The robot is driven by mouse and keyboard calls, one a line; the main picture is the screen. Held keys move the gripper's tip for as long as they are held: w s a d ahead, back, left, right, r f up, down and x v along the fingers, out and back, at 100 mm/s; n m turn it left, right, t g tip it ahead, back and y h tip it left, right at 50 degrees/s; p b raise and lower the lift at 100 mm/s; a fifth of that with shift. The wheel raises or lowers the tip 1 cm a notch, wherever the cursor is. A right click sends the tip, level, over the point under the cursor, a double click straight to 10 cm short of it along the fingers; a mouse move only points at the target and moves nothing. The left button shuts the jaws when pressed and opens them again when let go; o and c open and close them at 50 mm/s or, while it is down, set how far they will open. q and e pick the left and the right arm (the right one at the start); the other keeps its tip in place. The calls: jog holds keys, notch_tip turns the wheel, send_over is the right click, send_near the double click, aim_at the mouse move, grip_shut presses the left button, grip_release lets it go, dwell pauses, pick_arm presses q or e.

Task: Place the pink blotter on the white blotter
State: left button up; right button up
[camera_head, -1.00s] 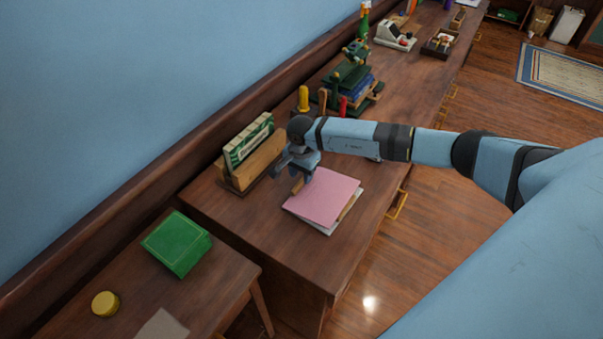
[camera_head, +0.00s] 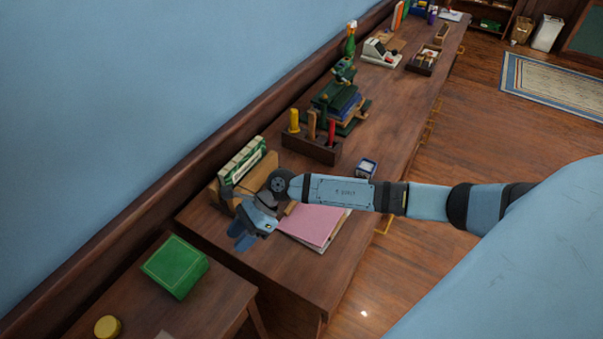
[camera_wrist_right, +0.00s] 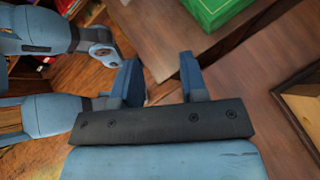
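The pink blotter (camera_head: 310,225) lies flat on the desk's near end, on top of the white blotter. Only a thin edge of the white blotter (camera_head: 337,232) shows along the right side; the rest is covered. My right gripper (camera_head: 243,236) is to the left of the pink blotter, above the desk, and apart from it. My right forearm hides the blotters' far part. In the right wrist view the two blue fingers (camera_wrist_right: 162,82) stand apart with nothing between them. My left gripper is not seen in the head view.
A letter holder (camera_head: 250,178) stands by the wall just behind my right gripper. A pen rack (camera_head: 311,147) and stacked books (camera_head: 338,100) stand farther along. A green book (camera_head: 175,266) and a yellow round tin (camera_head: 107,327) lie on the lower table at left.

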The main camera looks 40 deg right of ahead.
jog(key=s+a+r+m+t+y, duration=0.45)
jog(key=a+m+y, duration=0.2)
jog(key=m, duration=0.35)
jog(key=s+d+f+n+t+h, duration=0.3)
jog(key=s+d+f+n+h, duration=0.2)
jog(key=n, duration=1.1)
jog(key=s+d+f+n+t+h, duration=0.3)
jog(key=s+d+f+n+h, duration=0.3)
jog(key=n, duration=1.1)
jog(key=s+f+h, duration=0.1)
jog(key=s+h, duration=0.1)
jog(key=h, duration=0.1)
jog(key=shift+s+d+f+t, duration=0.15)
jog(key=shift+s+d+t, duration=0.15)
jog(key=shift+s+t, duration=0.1)
